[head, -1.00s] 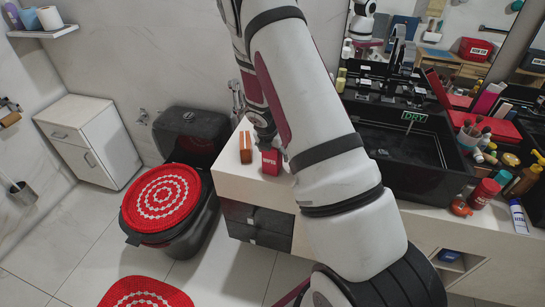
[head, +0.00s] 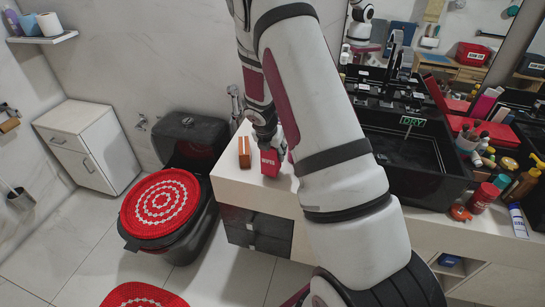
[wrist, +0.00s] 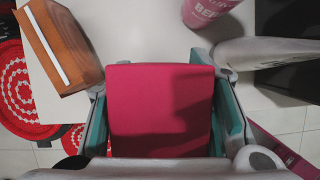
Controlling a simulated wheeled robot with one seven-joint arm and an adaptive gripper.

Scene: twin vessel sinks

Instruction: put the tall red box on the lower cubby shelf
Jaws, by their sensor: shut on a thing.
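The red box (head: 270,163), with white lettering on its face, is at the left end of the white counter, slightly tilted. My gripper (head: 264,132) comes down on it from above and is shut on it. In the wrist view the red box (wrist: 160,105) fills the space between the two fingers. I cannot tell whether its base touches the counter. An open cubby (head: 462,267) shows under the counter at lower right, with a blue item inside; my arm hides part of the counter front, and other shelf levels are not clear.
A brown box (head: 244,153) stands just left of the red box. A black vessel sink (head: 425,165) and many bottles crowd the counter's right. A black toilet with a red cover (head: 160,203) stands left.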

